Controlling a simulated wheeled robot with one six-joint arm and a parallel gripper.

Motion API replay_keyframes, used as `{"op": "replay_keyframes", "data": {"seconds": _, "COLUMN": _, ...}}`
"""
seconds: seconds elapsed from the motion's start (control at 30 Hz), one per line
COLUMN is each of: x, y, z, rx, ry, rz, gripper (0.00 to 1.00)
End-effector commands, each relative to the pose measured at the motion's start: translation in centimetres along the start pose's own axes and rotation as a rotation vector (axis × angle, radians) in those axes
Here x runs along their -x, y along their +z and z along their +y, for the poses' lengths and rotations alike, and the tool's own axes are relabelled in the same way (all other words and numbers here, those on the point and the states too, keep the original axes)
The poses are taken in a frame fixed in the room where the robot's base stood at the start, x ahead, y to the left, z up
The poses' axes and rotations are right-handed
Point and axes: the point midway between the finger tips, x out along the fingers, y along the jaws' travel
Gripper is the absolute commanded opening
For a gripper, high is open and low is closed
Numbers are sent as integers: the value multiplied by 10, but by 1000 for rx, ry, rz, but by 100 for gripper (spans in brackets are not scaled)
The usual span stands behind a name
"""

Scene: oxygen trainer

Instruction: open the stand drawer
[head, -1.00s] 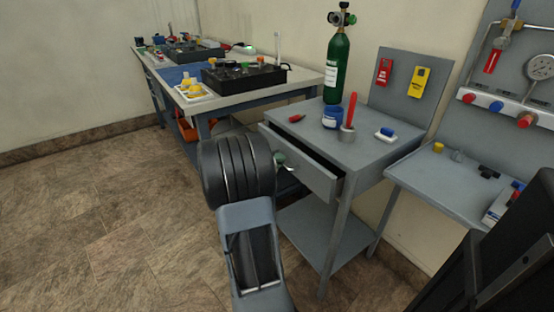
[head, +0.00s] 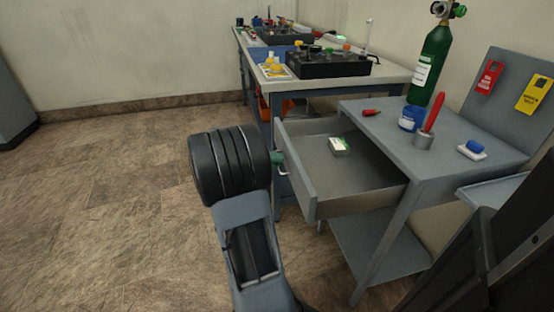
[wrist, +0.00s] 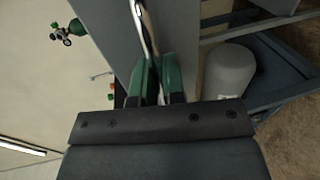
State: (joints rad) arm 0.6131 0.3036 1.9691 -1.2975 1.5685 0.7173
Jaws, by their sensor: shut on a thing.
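The grey stand (head: 440,143) is at the right of the head view. Its drawer (head: 345,190) is pulled well out toward the left, and its inside shows. A small pale box with a green mark (head: 339,146) lies in the drawer near its back side. My gripper (head: 279,163) is at the drawer's front, mostly hidden behind my wrist in the head view. In the wrist view the green fingers (wrist: 156,80) are shut on the metal drawer handle (wrist: 146,28), beside the grey drawer front (wrist: 108,35).
On the stand top are a green cylinder (head: 430,65), a blue jar (head: 411,118), a cup with a red tool (head: 424,141) and a blue-topped block (head: 472,149). A workbench (head: 392,77) stands behind. The floor at left is clear.

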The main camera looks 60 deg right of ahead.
Motion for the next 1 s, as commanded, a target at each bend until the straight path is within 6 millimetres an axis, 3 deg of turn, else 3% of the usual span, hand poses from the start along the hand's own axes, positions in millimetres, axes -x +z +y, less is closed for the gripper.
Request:
{"op": "replay_keyframes", "data": {"seconds": 0.53, "x": 3, "y": 1, "z": -1, "rx": -2, "ry": 0, "rz": -14, "gripper": 0}}
{"op": "replay_keyframes", "data": {"seconds": 0.57, "x": 3, "y": 1, "z": -1, "rx": -2, "ry": 0, "rz": -14, "gripper": 13}}
{"op": "replay_keyframes", "data": {"seconds": 0.77, "x": 3, "y": 1, "z": -1, "rx": -2, "ry": 0, "rz": -13, "gripper": 32}}
{"op": "replay_keyframes", "data": {"seconds": 1.0, "x": 3, "y": 1, "z": -1, "rx": -3, "ry": 0, "rz": -12, "gripper": 35}}
